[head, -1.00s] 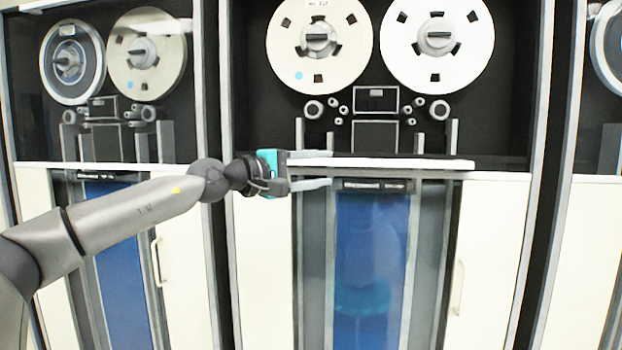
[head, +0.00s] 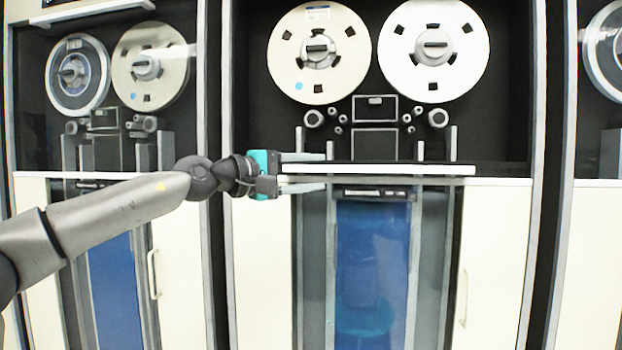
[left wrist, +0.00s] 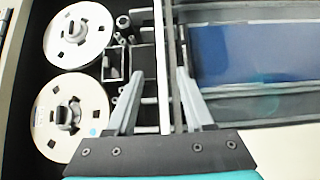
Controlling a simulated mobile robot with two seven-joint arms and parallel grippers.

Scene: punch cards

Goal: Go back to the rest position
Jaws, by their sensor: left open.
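My left gripper (head: 326,172) is open and empty in the head view, with its arm coming in from the left. Its two pale fingers point right, one above and one below the level of a white ledge (head: 410,169) on the middle tape cabinet. In the left wrist view the fingers (left wrist: 160,73) stand apart on either side of that ledge's edge, with nothing held between them. Whether they touch the ledge cannot be told. My right gripper is not in view.
The middle cabinet has two tape reels (head: 319,52) above the ledge and a blue glass panel (head: 372,265) below. A similar cabinet stands at the left, with a door handle (head: 153,273). Another cabinet edge (head: 598,255) shows at the right.

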